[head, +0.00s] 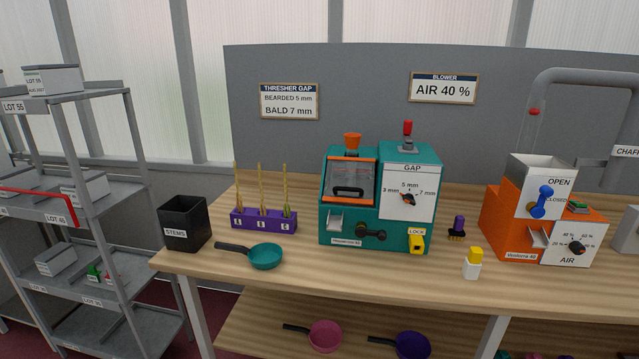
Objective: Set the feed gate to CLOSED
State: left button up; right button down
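The orange blower machine (508,222) stands on the right of the bench with a grey metal hopper (535,172) on top. Its feed gate is a blue lever (542,203) on the front, below the hopper. The lever is tilted, with its upper end leaning right. The labels OPEN (559,182) and CLOSED (556,199) are to its right, one above the other. I cannot tell for sure which label the lever points to. Neither of my grippers is in view.
The wooden bench (370,280) also holds a teal thresher (340,215), a purple stand (263,220) with wheat ears, a teal pan (266,256), a black box (185,223), a yellow-capped bottle (472,265) and a small brush (457,228). The bench front is mostly clear.

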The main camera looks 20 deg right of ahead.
aim_at(538, 212)
jog(key=z, duration=0.55)
jog(key=i, duration=0.85)
jog(key=z, duration=0.35)
